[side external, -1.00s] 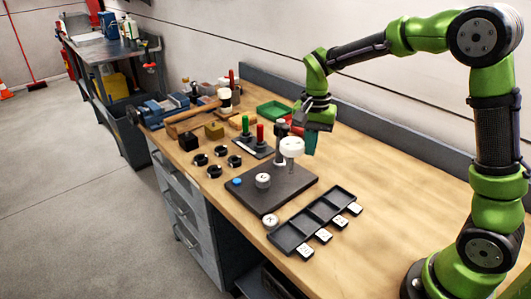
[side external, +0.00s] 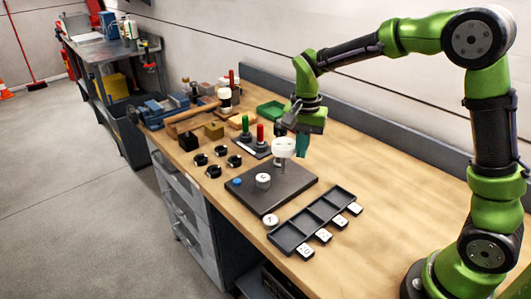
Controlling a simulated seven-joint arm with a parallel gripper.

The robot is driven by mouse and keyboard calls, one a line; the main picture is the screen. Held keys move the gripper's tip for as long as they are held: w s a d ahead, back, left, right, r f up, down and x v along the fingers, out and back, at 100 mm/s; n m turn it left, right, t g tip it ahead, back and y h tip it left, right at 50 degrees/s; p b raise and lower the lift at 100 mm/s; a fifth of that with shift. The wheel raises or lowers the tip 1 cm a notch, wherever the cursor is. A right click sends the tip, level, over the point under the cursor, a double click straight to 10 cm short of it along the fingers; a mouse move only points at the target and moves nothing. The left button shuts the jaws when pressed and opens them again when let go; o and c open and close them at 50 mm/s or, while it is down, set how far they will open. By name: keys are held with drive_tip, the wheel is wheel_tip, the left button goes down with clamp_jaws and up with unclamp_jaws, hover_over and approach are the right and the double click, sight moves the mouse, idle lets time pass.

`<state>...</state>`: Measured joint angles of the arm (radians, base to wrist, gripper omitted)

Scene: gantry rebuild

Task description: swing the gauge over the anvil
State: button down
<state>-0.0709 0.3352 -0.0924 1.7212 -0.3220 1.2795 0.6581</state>
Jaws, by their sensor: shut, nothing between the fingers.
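The gauge (side external: 284,147) is a white round dial with a thin stem below, held above the dark base plate (side external: 290,186). Its post shows partly behind it. A short grey cylinder with a white marked top (side external: 263,181) stands on the plate, where the anvil appears to be; I cannot tell whether it is the anvil or a piece on it. The gauge is behind and to the right of this cylinder in the picture, not over it. My gripper (side external: 302,147) points down with its teal fingers shut and empty, just right of the gauge. I cannot tell whether they touch.
A blue button (side external: 237,182) sits on the plate. A white-topped disc (side external: 271,221) lies at its front corner. A dark compartment tray (side external: 313,218) with several labels is in front. Several black rings (side external: 214,171) and a stand with green and red handles (side external: 258,145) are left.

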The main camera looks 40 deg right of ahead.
sight(290, 147)
drive_tip(key=shift+w+a, duration=0.1)
drive_tip(key=shift+a, duration=0.05)
drive_tip(key=shift+w+a, duration=0.25)
drive_tip(key=shift+a, duration=0.25)
drive_tip(key=shift+w+a, duration=0.2)
drive_tip(key=shift+a, duration=0.25)
drive_tip(key=shift+w+a, duration=0.1)
drive_tip(key=shift+w+a, duration=0.45)
drive_tip(key=shift+a, duration=0.15)
drive_tip(key=shift+s+d+r, duration=0.1)
drive_tip(key=shift+s+d, duration=0.25)
drive_tip(key=shift+d, duration=0.15)
drive_tip(key=shift+r, duration=4.4)
